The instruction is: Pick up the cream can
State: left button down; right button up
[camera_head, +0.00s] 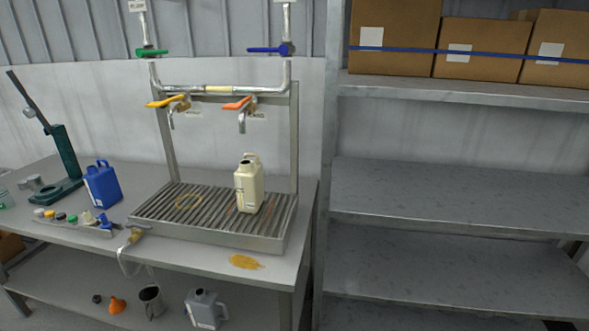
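The cream can (249,188) stands upright on the right part of a slatted metal drip tray (206,236) on the bench. Its handle is at the top and a dark opening shows beside it. It stands below the tap with the orange lever (238,104), apart from it. Neither of my grippers is in view, and nothing touches the can.
A blue can (103,185) and a green press (62,160) stand on the bench at left, near a row of small caps (70,219). A pipe frame with taps rises behind the tray. Shelving (450,190) stands at right, its middle shelves empty.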

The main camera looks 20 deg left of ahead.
aim_at(248, 179)
jog(key=z, duration=0.5)
jog(key=k, duration=0.6)
jog(key=z, duration=0.65)
jog(key=i, duration=0.75)
jog(key=u, duration=1)
jog(key=i, duration=0.5)
jog(key=u, duration=0.5)
